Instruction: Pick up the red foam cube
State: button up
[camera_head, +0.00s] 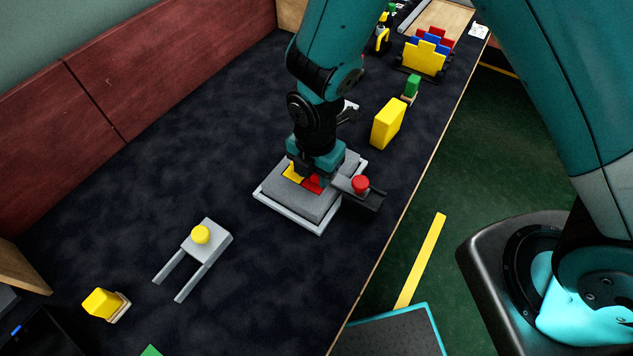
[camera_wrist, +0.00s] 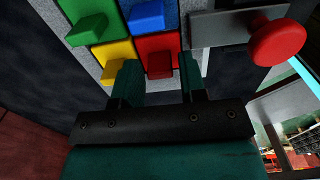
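The red foam cube (camera_wrist: 158,45) sits in a slot of a grey foam block (camera_head: 322,203), which lies in a light tray on the dark table. It has a small red grip tab and also shows under my gripper in the head view (camera_head: 313,185). My gripper (camera_wrist: 160,75) is open. Its two fingers stand apart, left and right of the red cube's tab, with a gap visible on the right side. Whether the fingers touch the cube is unclear. In the head view my wrist hides part of the block.
Yellow (camera_wrist: 113,62), green (camera_wrist: 88,28) and blue (camera_wrist: 150,15) pieces sit beside the red one. A grey plate with a red knob (camera_head: 360,184) is at the block's right. A yellow block (camera_head: 388,123) stands behind.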

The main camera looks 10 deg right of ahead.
jog(key=shift+f, duration=0.55)
jog(key=shift+c, duration=0.2)
jog(key=c, duration=0.6)
jog(key=shift+r, duration=0.15)
